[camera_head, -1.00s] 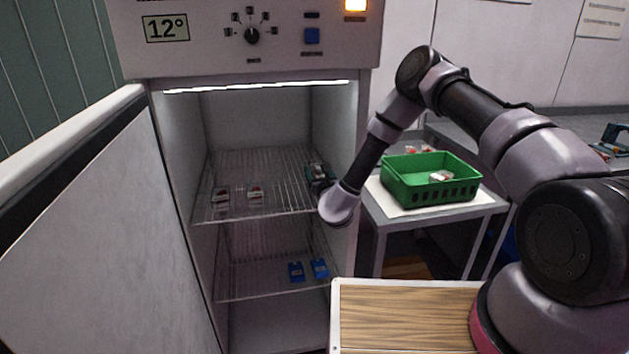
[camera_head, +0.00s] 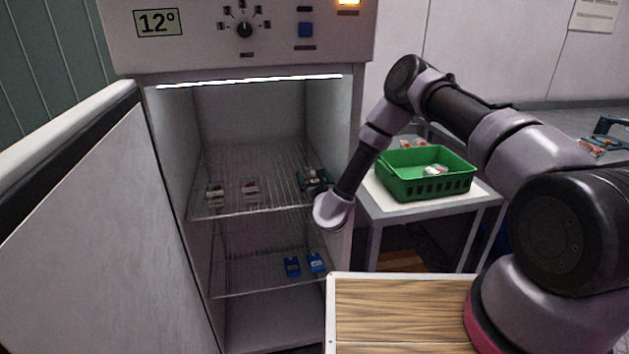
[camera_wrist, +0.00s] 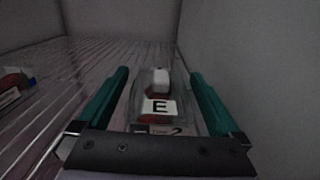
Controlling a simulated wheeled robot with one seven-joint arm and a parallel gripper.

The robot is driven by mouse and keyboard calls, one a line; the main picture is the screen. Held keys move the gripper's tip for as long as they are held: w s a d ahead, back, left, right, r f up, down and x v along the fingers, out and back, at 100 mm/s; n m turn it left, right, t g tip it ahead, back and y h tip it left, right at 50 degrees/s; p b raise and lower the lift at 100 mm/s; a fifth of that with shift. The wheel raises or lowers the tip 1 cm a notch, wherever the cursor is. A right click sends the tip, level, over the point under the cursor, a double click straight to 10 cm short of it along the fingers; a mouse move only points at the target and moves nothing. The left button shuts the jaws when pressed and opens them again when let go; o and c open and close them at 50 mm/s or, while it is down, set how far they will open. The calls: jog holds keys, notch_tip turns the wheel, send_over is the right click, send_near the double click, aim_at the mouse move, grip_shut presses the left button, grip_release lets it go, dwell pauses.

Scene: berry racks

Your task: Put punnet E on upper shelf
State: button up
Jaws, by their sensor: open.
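Punnet E (camera_wrist: 157,100) is a clear punnet with a white "E" label, seen in the wrist view between the two teal fingers of my gripper (camera_wrist: 160,85). The fingers are open, one on each side, with a narrow gap visible at both sides. The punnet appears to rest on the upper wire shelf (camera_wrist: 75,70), near the right wall. In the head view my gripper (camera_head: 312,178) is inside the open cabinet at the right end of the upper shelf (camera_head: 240,207), and my wrist partly hides it.
The cabinet door (camera_head: 90,230) stands open at left. A green crate (camera_head: 440,186) with a punnet in it sits on a side table (camera_head: 385,206).

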jog(key=v, duration=1.2)
jog(key=shift+s, duration=0.1)
